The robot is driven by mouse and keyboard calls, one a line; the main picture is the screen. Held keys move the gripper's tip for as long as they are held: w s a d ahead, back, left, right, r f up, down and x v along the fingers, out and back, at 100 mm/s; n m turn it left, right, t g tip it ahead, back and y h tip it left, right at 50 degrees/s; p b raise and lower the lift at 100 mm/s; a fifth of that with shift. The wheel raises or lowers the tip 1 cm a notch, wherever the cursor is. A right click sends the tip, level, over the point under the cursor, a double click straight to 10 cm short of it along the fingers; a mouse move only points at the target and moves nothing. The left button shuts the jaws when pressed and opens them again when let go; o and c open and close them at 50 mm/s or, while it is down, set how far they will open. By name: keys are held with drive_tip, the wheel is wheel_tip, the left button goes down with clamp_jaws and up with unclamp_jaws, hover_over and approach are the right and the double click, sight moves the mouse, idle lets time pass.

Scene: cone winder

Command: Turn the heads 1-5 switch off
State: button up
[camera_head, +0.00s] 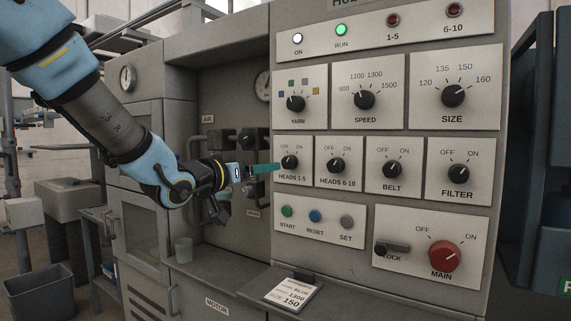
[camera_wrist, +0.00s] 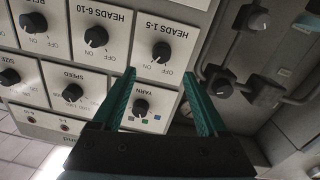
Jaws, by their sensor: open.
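The heads 1-5 switch (camera_head: 289,162) is a black round knob on a pale plate with OFF at upper left and ON at upper right. I cannot tell clearly which way its pointer stands. My gripper (camera_head: 277,167) is open, its teal fingers pointing at the panel just left of this knob and partly overlapping it in the head view. In the upside-down wrist view, the heads 1-5 knob (camera_wrist: 161,52) shows beyond and between the fingertips (camera_wrist: 160,76), with no contact visible. The 1-5 lamp (camera_head: 392,20) is dark red.
The heads 6-10 knob (camera_head: 336,165) is close on the right. The yarn knob (camera_head: 295,103) is above, and the start button (camera_head: 287,211) below. Valves and pipes (camera_head: 247,139) fill the recess left of the panel. A shelf with a card (camera_head: 292,292) juts out below.

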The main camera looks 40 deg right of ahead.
sight(286, 163)
drive_tip(key=p+x, duration=0.1)
drive_tip(key=x, duration=0.3)
drive_tip(key=p+x, duration=0.1)
drive_tip(key=x, duration=0.4)
drive_tip(key=shift+w+d+r, duration=0.2)
drive_tip(key=shift+w, duration=0.1)
drive_tip(key=shift+p+x, duration=0.4)
drive_tip(key=shift+x, duration=0.35)
drive_tip(key=shift+f, duration=0.1)
clamp_jaws()
